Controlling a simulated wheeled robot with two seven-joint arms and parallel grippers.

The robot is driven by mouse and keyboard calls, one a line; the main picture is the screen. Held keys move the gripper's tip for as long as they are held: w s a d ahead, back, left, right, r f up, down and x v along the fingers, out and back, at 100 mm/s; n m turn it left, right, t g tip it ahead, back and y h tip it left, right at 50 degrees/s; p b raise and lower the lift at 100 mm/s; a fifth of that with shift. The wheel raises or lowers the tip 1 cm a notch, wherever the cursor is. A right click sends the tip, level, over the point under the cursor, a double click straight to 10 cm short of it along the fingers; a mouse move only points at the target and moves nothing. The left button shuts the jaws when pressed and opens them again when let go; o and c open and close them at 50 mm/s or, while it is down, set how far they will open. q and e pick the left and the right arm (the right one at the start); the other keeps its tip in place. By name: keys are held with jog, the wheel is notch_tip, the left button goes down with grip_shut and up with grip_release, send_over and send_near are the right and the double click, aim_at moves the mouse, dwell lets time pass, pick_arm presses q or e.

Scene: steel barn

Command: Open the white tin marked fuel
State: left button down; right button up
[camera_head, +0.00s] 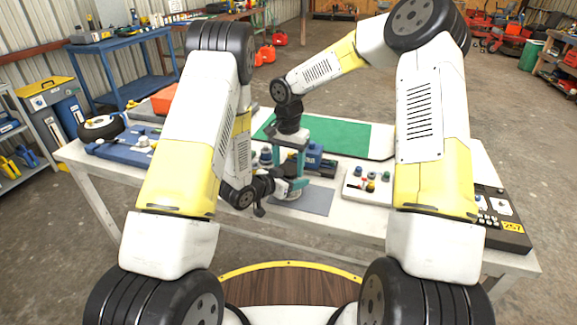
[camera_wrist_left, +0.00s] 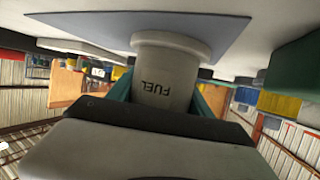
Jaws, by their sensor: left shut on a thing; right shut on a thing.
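The white tin marked fuel (camera_head: 294,194) stands on a grey mat (camera_head: 312,202) near the front of the workbench, mostly hidden by my grippers. In the left wrist view the tin (camera_wrist_left: 166,78) appears upside down, with its FUEL lettering facing my wrist. My left gripper (camera_head: 291,184) comes in low from the left and is shut around the tin's body, one teal finger on each side. My right gripper (camera_head: 290,158) points down from above and is shut on the tin's top. The lid is hidden between its fingers, so I cannot tell whether it has turned or lifted.
A green mat (camera_head: 341,134) lies behind the tin. A white board with coloured knobs (camera_head: 371,183) is to its right, and a dark numbered panel (camera_head: 506,222) sits at the bench's right end. A blue object (camera_head: 314,155) stands close behind my grippers.

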jog(key=o, duration=1.5)
jog(key=shift+o, duration=0.2)
jog(key=shift+r, duration=0.15)
notch_tip(320, 180, up, 4)
jog(key=shift+r, duration=0.1)
jog(key=shift+c, duration=0.4)
notch_tip(320, 180, up, 3)
jog(key=m, duration=0.3)
jog(key=shift+r, duration=0.15)
jog(key=shift+f, duration=3.9)
